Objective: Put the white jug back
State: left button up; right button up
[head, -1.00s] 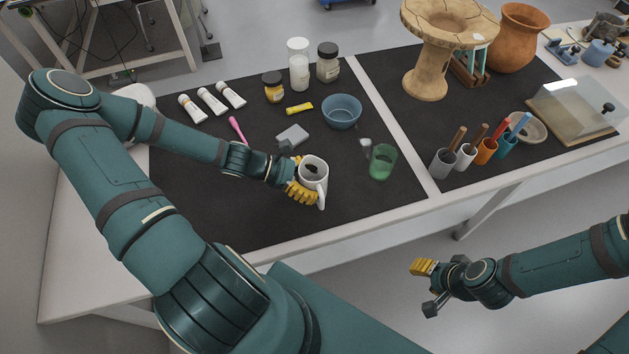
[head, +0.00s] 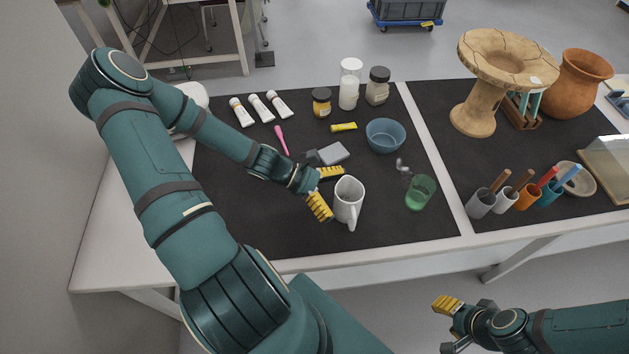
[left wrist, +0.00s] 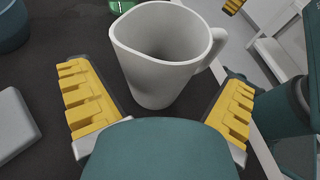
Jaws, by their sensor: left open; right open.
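The white jug (head: 348,203) stands upright on the front of the left black mat (head: 240,215), its handle towards the front. My left gripper (head: 324,190) is open just left of the jug, its yellow fingers spread. In the left wrist view, the jug (left wrist: 163,60) stands ahead of the open fingers and partly between their tips, its handle to the right. No finger visibly grips it. My own wrist housing hides the lower middle of that view. My right gripper (head: 442,325) is open and empty, off the table's front edge at the lower right.
A green glass (head: 420,193) stands right of the jug, with small pale pieces (head: 403,166) behind it. A grey block (head: 333,153) and blue bowl (head: 386,136) lie behind. Tool cups (head: 481,204) and a cracked pedestal vessel (head: 475,110) are on the right mat. The front-left mat is clear.

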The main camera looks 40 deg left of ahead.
pick_arm(q)
jog(key=p+v, duration=0.1)
jog(key=v, duration=0.6)
jog(key=shift+s+a+r, duration=0.1)
jog(key=shift+a+r, duration=0.05)
jog(key=shift+a, duration=0.15)
jog(key=shift+s+a+r+p, duration=0.1)
jog(key=shift+s+a+p, duration=0.2)
jog(key=shift+a, duration=0.1)
